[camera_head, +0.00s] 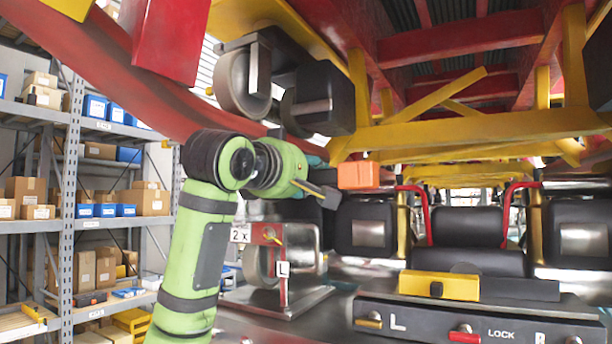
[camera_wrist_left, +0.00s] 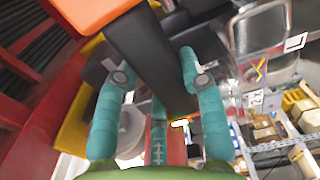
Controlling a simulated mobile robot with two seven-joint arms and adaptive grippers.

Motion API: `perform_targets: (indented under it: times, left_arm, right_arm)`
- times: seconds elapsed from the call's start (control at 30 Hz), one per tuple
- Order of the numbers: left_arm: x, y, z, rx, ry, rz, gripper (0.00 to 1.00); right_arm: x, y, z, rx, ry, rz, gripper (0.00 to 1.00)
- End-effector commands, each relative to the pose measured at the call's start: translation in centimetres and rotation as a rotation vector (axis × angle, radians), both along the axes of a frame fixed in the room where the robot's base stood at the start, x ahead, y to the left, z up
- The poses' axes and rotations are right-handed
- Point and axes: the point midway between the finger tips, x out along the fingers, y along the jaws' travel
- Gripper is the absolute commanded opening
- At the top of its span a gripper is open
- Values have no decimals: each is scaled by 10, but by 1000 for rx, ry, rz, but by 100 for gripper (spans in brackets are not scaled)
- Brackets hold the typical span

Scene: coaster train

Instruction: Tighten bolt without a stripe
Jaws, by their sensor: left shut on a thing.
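My left gripper (camera_head: 316,172) reaches up beneath the red and yellow car frame, beside the wheel assembly. In the left wrist view its teal fingers (camera_wrist_left: 158,85) are closed around the black handle of a tool (camera_wrist_left: 150,60). The tool's orange block-shaped head shows in the head view (camera_head: 358,175) and at the top edge of the wrist view (camera_wrist_left: 92,12). An upper wheel (camera_head: 243,83) hangs just above and left of the gripper. I cannot make out single bolts or tell which has a stripe. My right gripper is out of view.
A lower wheel on a grey stand (camera_head: 275,300) with "2X" and "L" labels is below the gripper. A dark console (camera_head: 480,318) marked "L", "LOCK" and "R" carries a yellow box (camera_head: 439,285). Shelves with boxes (camera_head: 70,140) stand at left.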

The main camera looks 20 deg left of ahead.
Motion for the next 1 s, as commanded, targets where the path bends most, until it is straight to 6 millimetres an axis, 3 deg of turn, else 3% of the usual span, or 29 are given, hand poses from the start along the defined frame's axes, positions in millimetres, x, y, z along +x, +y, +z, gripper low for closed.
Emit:
perform_targets:
  times: [1.0]
  left_arm:
    - [-37,2,4,2,-16,-2,0]
  right_arm:
    - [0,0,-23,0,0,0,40]
